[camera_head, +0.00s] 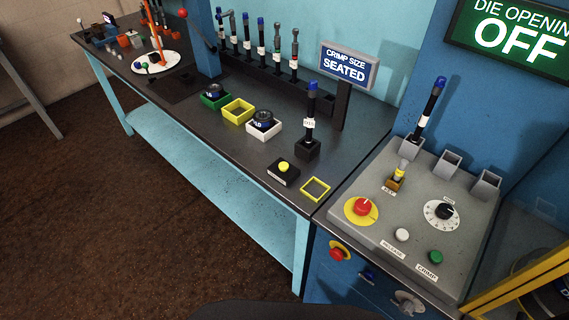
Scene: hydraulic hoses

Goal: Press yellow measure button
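The yellow measure button (283,166) sits on a small black box (283,174) near the front edge of the dark workbench. It stands up from the box, and nothing covers it. Neither of my grippers shows in the head view.
A yellow square frame (316,189) lies right of the button box. A hose (310,112) stands upright in a black holder behind it. A grey control panel (385,228) with a red emergency button (361,207) is at the right. White, yellow and green trays stand further left.

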